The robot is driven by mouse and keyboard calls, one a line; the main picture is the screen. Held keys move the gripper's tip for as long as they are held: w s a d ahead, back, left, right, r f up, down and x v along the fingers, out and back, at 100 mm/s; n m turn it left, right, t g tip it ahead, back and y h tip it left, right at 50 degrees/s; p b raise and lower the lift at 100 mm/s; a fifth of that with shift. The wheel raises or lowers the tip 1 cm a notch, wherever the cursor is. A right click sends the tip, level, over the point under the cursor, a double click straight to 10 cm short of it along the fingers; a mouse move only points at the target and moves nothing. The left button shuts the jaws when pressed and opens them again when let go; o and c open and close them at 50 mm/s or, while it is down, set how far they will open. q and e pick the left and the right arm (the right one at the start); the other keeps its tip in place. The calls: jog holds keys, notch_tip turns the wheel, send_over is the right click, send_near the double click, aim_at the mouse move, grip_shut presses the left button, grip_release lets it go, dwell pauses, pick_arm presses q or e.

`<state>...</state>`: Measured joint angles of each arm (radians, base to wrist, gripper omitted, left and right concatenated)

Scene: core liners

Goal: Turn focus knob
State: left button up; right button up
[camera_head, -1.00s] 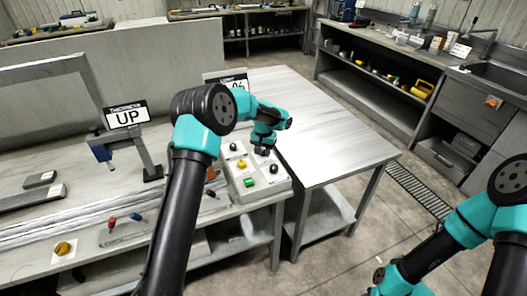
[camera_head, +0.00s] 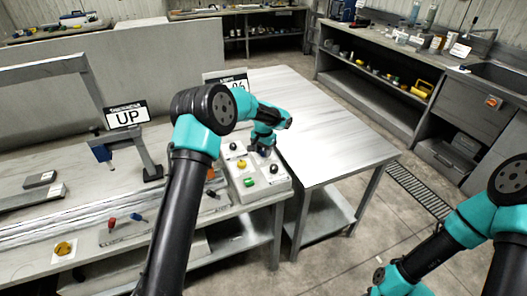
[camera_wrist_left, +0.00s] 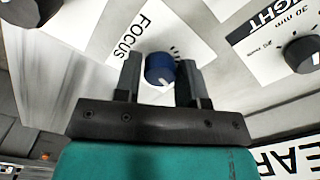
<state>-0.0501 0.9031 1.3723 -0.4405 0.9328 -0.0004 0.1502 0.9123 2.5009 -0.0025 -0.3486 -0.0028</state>
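The focus knob (camera_wrist_left: 159,69) is dark blue and round, on a white plate (camera_wrist_left: 140,38) marked FOCUS with tick marks, in the left wrist view. My left gripper (camera_wrist_left: 160,75) has one finger on each side of it, with the right finger very close to the knob; I cannot tell if either touches. In the head view my left gripper (camera_head: 262,148) is over the back of the white control box (camera_head: 240,194), and it mostly hides the knob there. My right arm is at the lower right of the head view, its gripper out of the picture.
The control box also carries a yellow button (camera_head: 242,164), a green button (camera_head: 249,182) and black knobs. In the left wrist view a black knob (camera_wrist_left: 302,52) is at the right. The table right of the box is bare.

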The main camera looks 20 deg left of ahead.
pick_arm(q)
jog(key=o, duration=0.3)
jog(key=shift+r, duration=0.1)
notch_tip(320, 180, up, 17)
jog(key=shift+r, duration=0.1)
dwell(0.6)
dwell(0.3)
